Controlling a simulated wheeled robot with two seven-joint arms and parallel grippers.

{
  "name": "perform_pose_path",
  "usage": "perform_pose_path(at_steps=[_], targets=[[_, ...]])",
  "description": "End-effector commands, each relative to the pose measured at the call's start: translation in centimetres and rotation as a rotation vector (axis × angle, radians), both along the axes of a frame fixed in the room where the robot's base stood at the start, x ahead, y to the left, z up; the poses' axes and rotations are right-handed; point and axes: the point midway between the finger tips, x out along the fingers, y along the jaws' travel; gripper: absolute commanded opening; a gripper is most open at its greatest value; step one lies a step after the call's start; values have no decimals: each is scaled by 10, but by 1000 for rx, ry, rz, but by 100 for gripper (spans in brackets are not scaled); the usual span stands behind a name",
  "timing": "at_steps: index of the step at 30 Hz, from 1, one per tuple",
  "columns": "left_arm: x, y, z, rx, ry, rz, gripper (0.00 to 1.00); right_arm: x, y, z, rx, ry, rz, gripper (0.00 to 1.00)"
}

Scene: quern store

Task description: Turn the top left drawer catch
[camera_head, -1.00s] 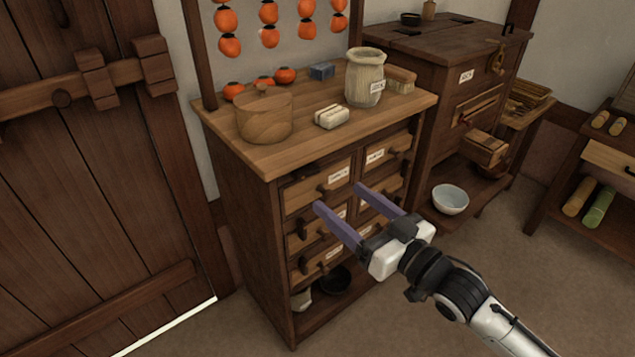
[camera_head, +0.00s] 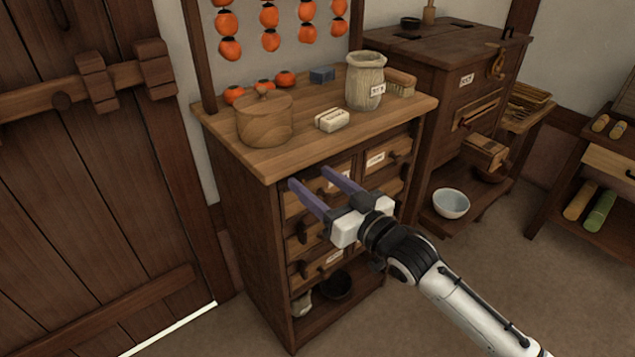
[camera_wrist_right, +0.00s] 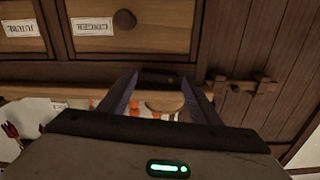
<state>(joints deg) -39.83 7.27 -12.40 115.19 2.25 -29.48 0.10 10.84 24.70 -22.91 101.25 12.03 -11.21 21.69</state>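The top left drawer (camera_head: 296,204) of the small wooden chest has a paper label and a round knob. The right wrist view, upside down, shows this drawer (camera_wrist_right: 170,38), its "GINGER" label (camera_wrist_right: 92,26) and knob (camera_wrist_right: 124,20). A dark catch (camera_wrist_right: 159,78) sits on the rail at the drawer's top edge. My right gripper (camera_head: 309,177) is open in front of the drawer's upper part. In the wrist view its two purple fingers stand either side of the catch, with gaps showing. The head view does not show the catch clearly. My left gripper is out of view.
The chest top (camera_head: 300,146) overhangs just above my fingers and holds a round wooden box (camera_head: 264,122), a jar (camera_head: 364,82) and a pale block (camera_head: 331,118). A plank door (camera_head: 90,200) is at left, and a darker cabinet (camera_head: 440,75) at right.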

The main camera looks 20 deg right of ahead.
Motion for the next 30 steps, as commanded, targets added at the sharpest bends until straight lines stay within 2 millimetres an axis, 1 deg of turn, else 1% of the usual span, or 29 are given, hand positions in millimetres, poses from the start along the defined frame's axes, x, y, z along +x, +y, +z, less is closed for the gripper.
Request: perform_pose_path(at_steps=[1, 4, 5, 8, 12, 20, 21, 23, 24, 30], targets=[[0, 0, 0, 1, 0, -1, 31, 0, 0, 0, 0, 0, 0, 48], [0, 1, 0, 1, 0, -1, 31, 0, 0, 0, 0, 0, 0, 32], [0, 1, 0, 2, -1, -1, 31, 0, 0, 0, 0, 0, 0, 29], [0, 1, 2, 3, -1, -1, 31, 0, 0, 1, -13, -5, 0, 29], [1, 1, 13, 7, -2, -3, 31, 0, 0, 6, -101, -43, -1, 29], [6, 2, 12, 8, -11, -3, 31, 0, 0, 3, -125, -55, -1, 29], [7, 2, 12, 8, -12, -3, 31, 0, 0, 3, -125, -55, -1, 57], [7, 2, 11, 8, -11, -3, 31, 0, 0, 3, -125, -54, -1, 67], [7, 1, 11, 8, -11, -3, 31, 0, 0, 3, -124, -53, -1, 70], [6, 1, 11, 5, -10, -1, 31, 0, 0, 3, -122, -53, -1, 70]])
